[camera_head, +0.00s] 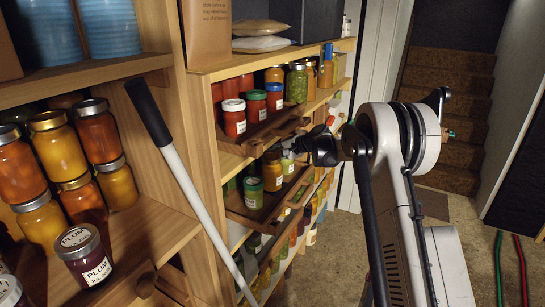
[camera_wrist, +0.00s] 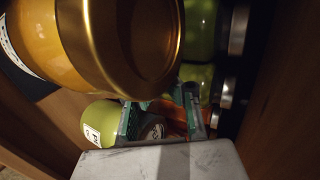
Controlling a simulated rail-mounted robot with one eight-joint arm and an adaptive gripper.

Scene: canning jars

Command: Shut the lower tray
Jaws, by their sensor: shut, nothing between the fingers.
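The lower tray (camera_head: 250,221) is a wooden pull-out in the middle shelf unit, sticking out towards the aisle. It carries a green-lidded jar (camera_head: 253,192), an amber jar (camera_head: 272,172) and other jars behind. My gripper (camera_head: 300,147) reaches in from the right at the tray's far part, close above its jars. In the wrist view the fingers (camera_wrist: 161,118) are shut and hold nothing. Whether my gripper touches the tray or a jar cannot be told.
An upper tray (camera_head: 262,137) with red jars sits just above. A white pole with a black grip (camera_head: 185,180) leans in front of the shelves. Stacked jars (camera_head: 60,150) stand at left. The aisle floor (camera_head: 335,240) is clear; hoses (camera_head: 520,270) lie at far right.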

